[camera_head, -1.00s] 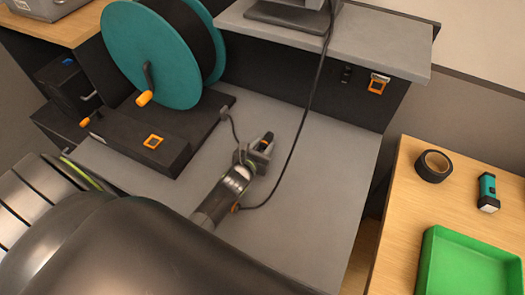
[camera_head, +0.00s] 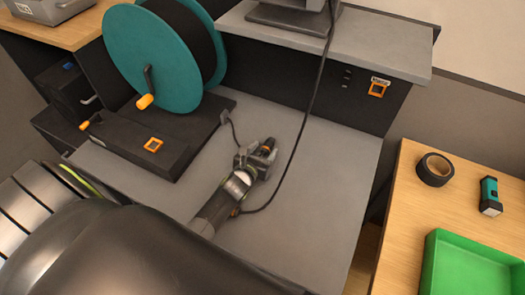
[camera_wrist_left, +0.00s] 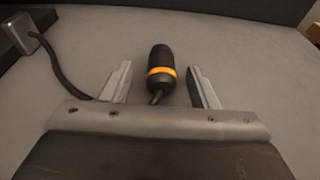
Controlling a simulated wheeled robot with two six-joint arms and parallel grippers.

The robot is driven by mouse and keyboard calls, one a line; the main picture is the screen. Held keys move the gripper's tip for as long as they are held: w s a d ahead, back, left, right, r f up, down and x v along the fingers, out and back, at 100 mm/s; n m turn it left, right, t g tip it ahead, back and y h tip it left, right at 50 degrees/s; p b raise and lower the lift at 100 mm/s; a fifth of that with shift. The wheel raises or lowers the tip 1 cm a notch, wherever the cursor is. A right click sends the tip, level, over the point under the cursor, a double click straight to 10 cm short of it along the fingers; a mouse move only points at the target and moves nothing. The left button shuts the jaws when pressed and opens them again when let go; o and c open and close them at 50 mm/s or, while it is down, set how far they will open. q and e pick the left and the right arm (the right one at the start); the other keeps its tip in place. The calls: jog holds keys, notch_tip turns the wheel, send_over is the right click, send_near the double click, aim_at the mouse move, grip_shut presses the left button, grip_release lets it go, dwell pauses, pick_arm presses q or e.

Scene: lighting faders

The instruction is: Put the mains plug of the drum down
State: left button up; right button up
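The mains plug (camera_wrist_left: 160,72) is black with an orange ring. In the left wrist view it lies between the fingers of my left gripper (camera_wrist_left: 160,88), with a gap on each side. Its tail points back towards the gripper. In the head view my left gripper (camera_head: 256,158) is low over the grey bench top, and the plug (camera_head: 267,146) shows dark and orange at its tips. The teal cable drum (camera_head: 150,62) stands at the back left on a black base. A cable runs from a small grey block (camera_head: 224,116) to the gripper. My right gripper is not in view.
A black cable (camera_head: 305,118) hangs from the raised grey shelf (camera_head: 390,48) down to near my left wrist. The grey bench (camera_head: 335,165) is clear to the right. A wooden table at right holds black tape (camera_head: 434,170), a teal torch (camera_head: 490,196) and a green tray (camera_head: 432,262).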

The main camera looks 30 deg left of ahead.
pick_arm(q)
jog(key=shift+s+f, duration=0.35)
jog(key=shift+f, duration=0.4)
jog(key=shift+w+r+p, duration=0.1)
jog(key=shift+r+p, duration=0.35)
jog(key=shift+r, duration=0.05)
jog(key=p+v, duration=0.1)
jog(key=v, duration=0.2)
jog(key=p+v, duration=0.2)
jog(key=v, duration=0.2)
jog(key=r+p+v, duration=0.1)
jog(key=p+v, duration=0.1)
jog(key=v, duration=0.1)
jog(key=shift+s+r, duration=0.1)
jog(key=shift+s, duration=0.15)
jog(key=shift+s+d+r, duration=0.1)
jog(key=shift+s, duration=0.35)
jog(key=shift+r+p, duration=0.1)
jog(key=shift+p, duration=0.2)
